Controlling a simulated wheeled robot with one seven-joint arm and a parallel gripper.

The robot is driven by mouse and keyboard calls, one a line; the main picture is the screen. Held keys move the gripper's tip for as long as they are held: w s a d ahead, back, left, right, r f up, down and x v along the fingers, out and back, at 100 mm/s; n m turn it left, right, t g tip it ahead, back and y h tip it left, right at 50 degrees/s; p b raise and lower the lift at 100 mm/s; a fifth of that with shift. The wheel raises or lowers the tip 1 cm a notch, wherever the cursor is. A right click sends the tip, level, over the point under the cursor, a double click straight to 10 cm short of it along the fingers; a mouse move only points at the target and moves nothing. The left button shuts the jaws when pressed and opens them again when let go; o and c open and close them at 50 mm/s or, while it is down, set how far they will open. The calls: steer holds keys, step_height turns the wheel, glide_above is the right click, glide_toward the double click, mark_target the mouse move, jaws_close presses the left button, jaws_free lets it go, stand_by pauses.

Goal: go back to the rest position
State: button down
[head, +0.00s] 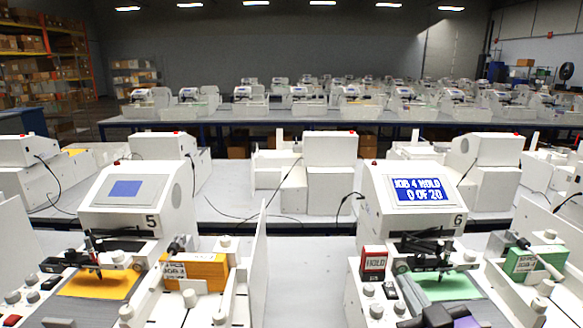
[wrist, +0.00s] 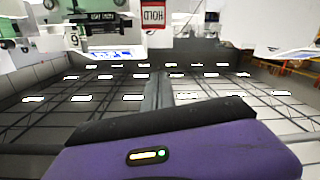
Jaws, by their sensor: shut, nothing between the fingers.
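The fingers of my gripper do not show in either view. In the head view, a dark and purple part of my arm shows at the bottom edge, in front of plotter 6 (head: 432,292). In the wrist view, a purple and black part of mine with a small lit indicator fills the bottom. That view is upside down, with the red HOLD sign (wrist: 153,16) at its top. The sign (head: 373,262) also stands left of plotter 6's green sheet (head: 450,287). Plotter 6's screen (head: 423,190) reads "JOB 4 HOLD 0 OF 20".
Plotter 5 (head: 130,205) stands to the left with an orange sheet (head: 100,284) and an orange box (head: 196,271). A green box (head: 533,262) is at the right. Upright white panels and loose cables are near the plotters. More machines fill tables behind.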

steer(key=s+f+m+g, duration=0.1)
steer(key=s+f, duration=0.3)
steer(key=s, duration=0.9)
steer(key=s+a+f+m, duration=0.1)
steer(key=s+f, duration=0.3)
steer(key=s, duration=1)
steer(key=s+f+m+g, duration=0.1)
steer(key=s+f, duration=0.4)
steer(key=s, duration=0.9)
steer(key=shift+a+g+h, duration=0.15)
steer(key=shift+g+h, duration=0.15)
steer(key=shift+f, duration=0.1)
